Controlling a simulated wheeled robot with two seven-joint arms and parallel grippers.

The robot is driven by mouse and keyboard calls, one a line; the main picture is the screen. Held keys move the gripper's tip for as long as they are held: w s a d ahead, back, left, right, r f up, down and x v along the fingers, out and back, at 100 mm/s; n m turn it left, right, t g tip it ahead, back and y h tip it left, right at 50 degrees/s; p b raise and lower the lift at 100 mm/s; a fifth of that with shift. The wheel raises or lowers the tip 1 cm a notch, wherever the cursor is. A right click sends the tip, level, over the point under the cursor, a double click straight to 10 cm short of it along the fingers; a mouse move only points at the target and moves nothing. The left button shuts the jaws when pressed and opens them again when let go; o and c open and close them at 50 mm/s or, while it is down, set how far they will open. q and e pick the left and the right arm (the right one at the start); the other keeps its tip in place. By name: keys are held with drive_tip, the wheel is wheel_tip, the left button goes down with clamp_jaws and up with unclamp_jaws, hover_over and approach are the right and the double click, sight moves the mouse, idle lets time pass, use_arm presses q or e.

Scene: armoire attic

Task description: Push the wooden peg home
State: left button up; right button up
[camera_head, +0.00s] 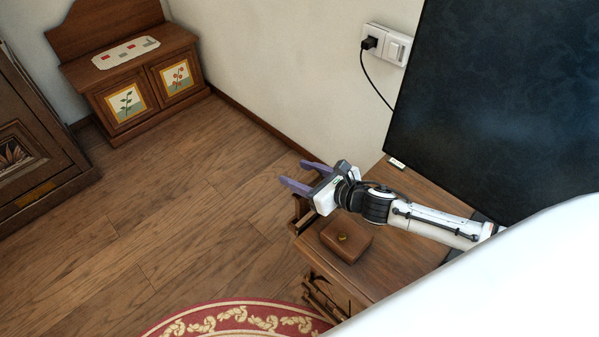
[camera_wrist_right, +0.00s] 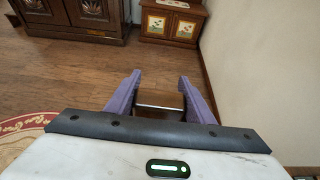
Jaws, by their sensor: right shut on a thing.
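My right gripper (camera_head: 296,175) has purple fingers and reaches out past the left end of a brown wooden table (camera_head: 402,268). In the right wrist view its fingers (camera_wrist_right: 160,78) stand well apart, on either side of a brown wooden piece (camera_wrist_right: 159,100). It is shut on this piece, which shows a lighter top edge. I cannot tell if this is the wooden peg. No separate peg or hole can be made out in the head view. My left gripper is not in view.
A small brown box (camera_head: 346,239) with a gold clasp sits on the table. A painted cabinet (camera_head: 150,85) stands against the wall. A red rug (camera_head: 240,318) lies in front; the floor between is clear.

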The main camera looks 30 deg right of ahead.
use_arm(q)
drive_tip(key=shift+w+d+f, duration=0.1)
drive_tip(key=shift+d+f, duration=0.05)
use_arm(e)
drive_tip(key=shift+f, duration=0.4)
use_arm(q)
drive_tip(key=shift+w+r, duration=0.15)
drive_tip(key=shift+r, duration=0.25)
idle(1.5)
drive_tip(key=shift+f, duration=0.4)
use_arm(e)
drive_tip(key=shift+f, duration=0.4)
use_arm(q)
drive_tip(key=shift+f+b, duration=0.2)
drive_tip(key=shift+b, duration=0.25)
use_arm(e)
drive_tip(key=shift+f, duration=0.2)
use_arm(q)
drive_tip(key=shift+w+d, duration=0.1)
use_arm(e)
drive_tip(key=shift+f, duration=0.35)
use_arm(q)
drive_tip(key=shift+b, duration=0.35)
use_arm(e)
drive_tip(key=shift+f, duration=0.1)
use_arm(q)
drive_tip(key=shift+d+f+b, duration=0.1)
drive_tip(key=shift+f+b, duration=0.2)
use_arm(e)
drive_tip(key=shift+f, duration=0.3)
